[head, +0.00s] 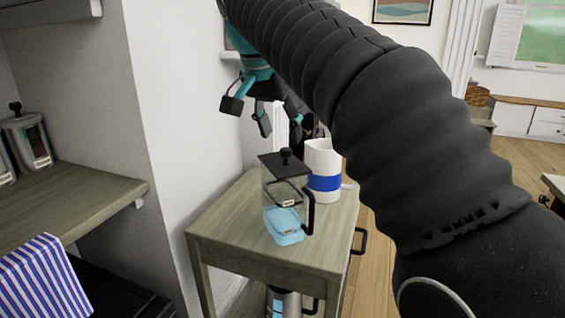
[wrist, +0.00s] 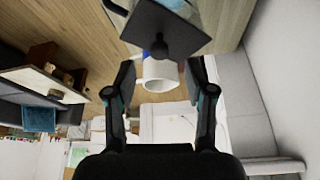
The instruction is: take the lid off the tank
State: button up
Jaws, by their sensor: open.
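The tank (head: 284,222) is a clear box with light blue liquid at its bottom and a black handle on its right side. It stands on a small wooden cart. Its flat black lid (head: 284,166) with a round knob (head: 286,154) sits on top. In the wrist view the lid (wrist: 150,22) shows at the top, with its knob (wrist: 160,48) near the gap between my fingers. My gripper (head: 264,112) is open and empty, above the lid and apart from it in the head view. It also shows in the wrist view (wrist: 160,78).
A white pitcher with a blue band (head: 322,168) stands close behind the tank on the cart (head: 225,230). A white wall (head: 185,110) rises to the left. A shelf (head: 90,205) holds canisters (head: 28,143) and a striped cloth (head: 42,282). The cart's front left is bare.

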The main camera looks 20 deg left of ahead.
aim_at(285, 149)
jog(key=shift+b+x, duration=0.55)
jog(key=shift+x, duration=2.4)
jog(key=shift+r, duration=0.1)
grip_shut()
